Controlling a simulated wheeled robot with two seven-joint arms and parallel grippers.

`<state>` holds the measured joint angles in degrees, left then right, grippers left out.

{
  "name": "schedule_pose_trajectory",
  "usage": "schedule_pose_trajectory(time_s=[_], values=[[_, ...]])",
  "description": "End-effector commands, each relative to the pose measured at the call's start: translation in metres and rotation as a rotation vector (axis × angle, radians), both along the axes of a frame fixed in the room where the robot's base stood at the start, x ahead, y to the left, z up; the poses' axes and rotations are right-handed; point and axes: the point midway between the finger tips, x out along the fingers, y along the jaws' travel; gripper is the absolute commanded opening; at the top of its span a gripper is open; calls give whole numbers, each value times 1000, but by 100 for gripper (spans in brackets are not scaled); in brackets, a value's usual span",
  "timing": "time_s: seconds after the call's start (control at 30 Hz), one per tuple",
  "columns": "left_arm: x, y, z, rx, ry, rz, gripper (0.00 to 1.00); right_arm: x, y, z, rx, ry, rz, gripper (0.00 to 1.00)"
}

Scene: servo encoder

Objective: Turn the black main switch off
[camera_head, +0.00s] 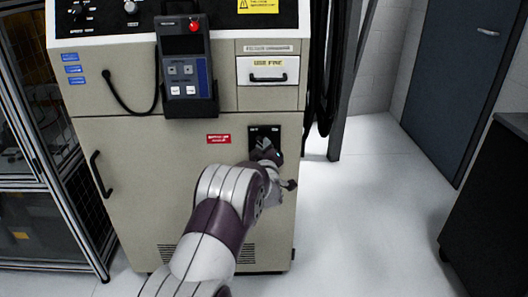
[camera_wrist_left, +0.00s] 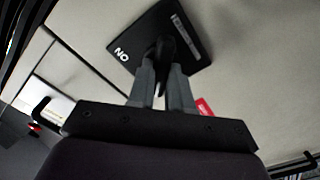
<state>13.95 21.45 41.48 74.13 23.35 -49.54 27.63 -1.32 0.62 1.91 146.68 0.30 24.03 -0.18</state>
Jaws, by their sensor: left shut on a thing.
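The black main switch plate (camera_head: 257,131) is on the front of the beige cabinet, right of a red label. In the left wrist view the switch plate (camera_wrist_left: 145,32) shows a white "ON" marking and a small grey label strip. My left gripper (camera_head: 265,150) is at the plate and hides much of it in the head view. In the left wrist view the gripper's two fingers (camera_wrist_left: 165,72) are shut on the black switch handle (camera_wrist_left: 164,47), which stands out from the plate. My right gripper is not in view.
The beige cabinet (camera_head: 140,190) has a black door handle (camera_head: 101,174) at left and a hanging pendant (camera_head: 186,72) with a red button above. Black cables (camera_head: 322,70) hang at its right. The white floor (camera_head: 365,220) to the right is clear.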

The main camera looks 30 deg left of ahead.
Motion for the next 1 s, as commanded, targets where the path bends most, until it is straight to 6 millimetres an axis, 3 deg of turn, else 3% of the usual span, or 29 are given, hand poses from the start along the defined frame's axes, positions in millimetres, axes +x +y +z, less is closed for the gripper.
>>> schedule_pose_trajectory(time_s=[0.63, 0.67, 0.7, 0.73, 1.0], values=[[0, 0, -2, -41, -20, 0, 0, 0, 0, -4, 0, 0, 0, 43], [0, 0, -2, -41, -20, 0, 26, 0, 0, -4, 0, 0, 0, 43], [0, 0, -2, -41, -21, -1, 39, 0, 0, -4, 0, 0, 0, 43], [0, 0, -2, -41, -21, -1, 45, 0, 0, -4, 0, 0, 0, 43], [-1, 0, -1, -39, -22, 0, 45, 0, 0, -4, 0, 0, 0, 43]])
